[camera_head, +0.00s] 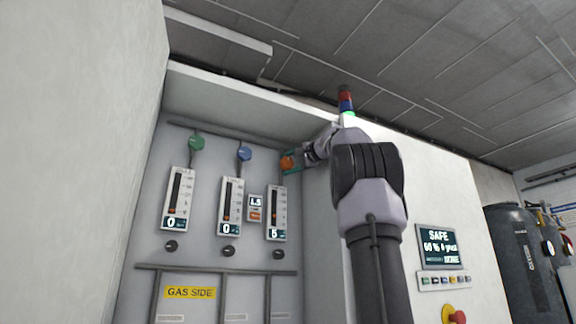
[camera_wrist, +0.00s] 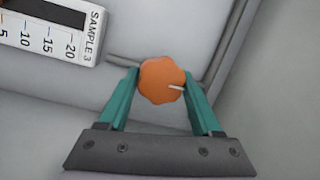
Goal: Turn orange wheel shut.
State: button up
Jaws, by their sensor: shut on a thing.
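The orange wheel (camera_head: 287,163) is at the top of the rightmost flow gauge on the panel in the head view. In the wrist view the orange wheel (camera_wrist: 161,81) is a scalloped knob with a short white mark pointing to the right. My gripper (camera_wrist: 163,82) has its two teal fingers on either side of the wheel and is shut on it. My gripper (camera_head: 293,162) also shows in the head view, reaching in from the right. The gauge (camera_head: 276,214) below the wheel shows a 5 on its display. In the wrist view its scale (camera_wrist: 50,28) reads "SAMPLE 3".
A green wheel (camera_head: 196,143) and a blue wheel (camera_head: 244,153) sit left of the orange one, above gauges reading 0. Small black knobs (camera_head: 228,251) sit below. The recess has a side wall on the right. A screen (camera_head: 437,247) reads "SAFE".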

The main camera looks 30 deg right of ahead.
jog(key=n+g, duration=0.1)
jog(key=n, duration=0.3)
jog(key=shift+r, duration=0.1)
jog(key=n+h, duration=0.1)
jog(key=n, duration=0.3)
jog(key=shift+a+n+g, duration=0.1)
jog(key=shift+n+g, duration=0.2)
jog(key=shift+g, duration=0.1)
jog(key=n+h, duration=0.1)
jog(key=n, duration=0.2)
jog(key=shift+a+r+n+g, duration=0.1)
jog(key=shift+n+g, duration=0.2)
jog(key=shift+a+n+h, duration=0.1)
jog(key=shift+n+h, duration=0.8)
jog(key=shift+n, duration=0.6)
jog(key=o, duration=1.4)
jog(key=shift+c, duration=0.2)
jog(key=shift+s, duration=0.1)
